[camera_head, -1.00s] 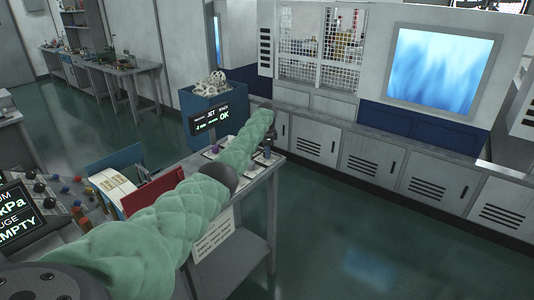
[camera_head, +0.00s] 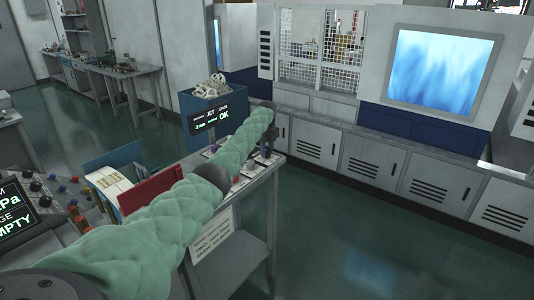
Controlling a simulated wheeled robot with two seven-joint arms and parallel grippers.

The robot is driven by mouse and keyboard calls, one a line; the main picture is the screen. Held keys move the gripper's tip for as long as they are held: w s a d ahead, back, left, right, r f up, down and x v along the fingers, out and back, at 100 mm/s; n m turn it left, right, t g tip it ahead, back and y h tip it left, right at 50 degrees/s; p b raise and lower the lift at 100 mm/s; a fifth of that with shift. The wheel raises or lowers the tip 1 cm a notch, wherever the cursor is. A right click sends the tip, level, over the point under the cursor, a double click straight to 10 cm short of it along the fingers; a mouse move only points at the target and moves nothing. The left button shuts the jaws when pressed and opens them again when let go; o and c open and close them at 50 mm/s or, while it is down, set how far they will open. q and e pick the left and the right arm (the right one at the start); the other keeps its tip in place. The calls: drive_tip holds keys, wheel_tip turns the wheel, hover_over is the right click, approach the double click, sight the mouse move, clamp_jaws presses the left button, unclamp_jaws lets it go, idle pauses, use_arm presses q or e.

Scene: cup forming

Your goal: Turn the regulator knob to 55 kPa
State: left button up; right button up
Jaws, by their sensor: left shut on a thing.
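My left arm, in a green sleeve, reaches from the lower left to the middle of the head view. My left gripper (camera_head: 267,150) shows small and dark below the arm's far end, at the far end of the grey bench (camera_head: 255,183). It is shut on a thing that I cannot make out. A control panel with several coloured knobs (camera_head: 75,207) is at the left edge. Its dark display (camera_head: 15,215) is cut off and shows "Pa" and "EMPTY". I cannot tell which knob is the regulator, and the arm hides part of the bench. My right gripper is not in view.
A small display (camera_head: 208,118) reading "JET" and "OK" stands behind the bench, near a blue bin (camera_head: 200,100) of pale parts. A red panel (camera_head: 150,190) and a blue folder-like box (camera_head: 113,165) stand left of the arm. The floor at right is clear.

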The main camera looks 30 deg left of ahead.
sight(267, 150)
use_arm(q)
drive_tip(key=shift+r+m+b, duration=0.1)
drive_tip(key=shift+m+b, duration=0.45)
drive_tip(key=shift+m, duration=1.65)
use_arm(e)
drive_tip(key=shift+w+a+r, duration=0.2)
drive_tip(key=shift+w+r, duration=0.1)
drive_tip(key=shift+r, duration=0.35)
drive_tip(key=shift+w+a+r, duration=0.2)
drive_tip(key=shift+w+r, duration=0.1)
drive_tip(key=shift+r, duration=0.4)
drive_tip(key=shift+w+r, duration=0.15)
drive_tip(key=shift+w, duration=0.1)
use_arm(q)
drive_tip(key=o, duration=1)
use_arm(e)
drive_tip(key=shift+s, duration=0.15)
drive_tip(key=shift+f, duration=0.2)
